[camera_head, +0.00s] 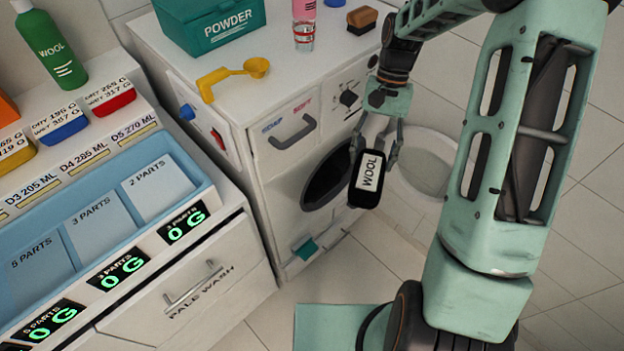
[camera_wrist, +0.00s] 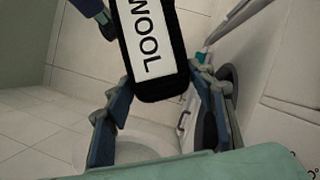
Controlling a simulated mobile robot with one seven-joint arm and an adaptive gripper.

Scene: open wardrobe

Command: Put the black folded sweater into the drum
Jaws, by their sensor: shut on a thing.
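The black folded sweater (camera_head: 366,194) carries a white label reading WOOL. My gripper (camera_head: 378,158) is shut on it and holds it up in front of the washing machine. In the wrist view the sweater (camera_wrist: 150,88) sits between the two fingers of my gripper (camera_wrist: 158,95), with the label facing the camera. The drum (camera_head: 325,180) is the dark round opening in the machine's front. The sweater is outside it, just to its right in the head view, and covers part of its right edge. The round door (camera_head: 422,165) stands open to the right, partly behind my gripper.
The washing machine (camera_head: 277,165) has a powder box (camera_head: 212,25), a yellow scoop (camera_head: 230,75), a pink bottle (camera_head: 304,22) and a brush (camera_head: 362,19) on top. A blue compartment tray (camera_head: 190,158) stands at left above a drawer (camera_head: 190,290). Tiled floor lies clear at right.

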